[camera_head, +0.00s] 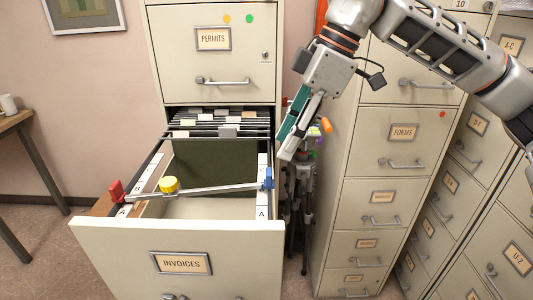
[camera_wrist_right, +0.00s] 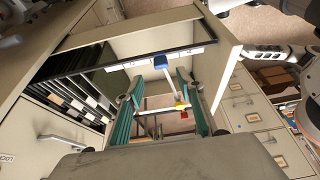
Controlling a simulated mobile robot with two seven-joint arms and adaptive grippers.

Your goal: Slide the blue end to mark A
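The Invoices drawer (camera_head: 180,240) is pulled open. A thin bar (camera_head: 205,190) lies across it, with a red end (camera_head: 117,191) on the left rail, a blue end (camera_head: 268,178) on the right rail and a yellow knob (camera_head: 168,184) near the red end. White A labels sit at the front of both sides; the blue end is behind the right A label (camera_head: 263,213). My right gripper (camera_head: 289,146) is above and behind the blue end, apart from it. In the wrist view its green fingers are spread and empty, with the blue end (camera_wrist_right: 163,62) beyond them. My left gripper is not in view.
Hanging folders (camera_head: 222,123) and a dark green divider (camera_head: 215,165) fill the drawer's back. The Permits drawer (camera_head: 212,55) above is shut. A dark stand (camera_head: 300,190) fills the gap to the Forms cabinet (camera_head: 390,140). A table (camera_head: 15,122) stands far left.

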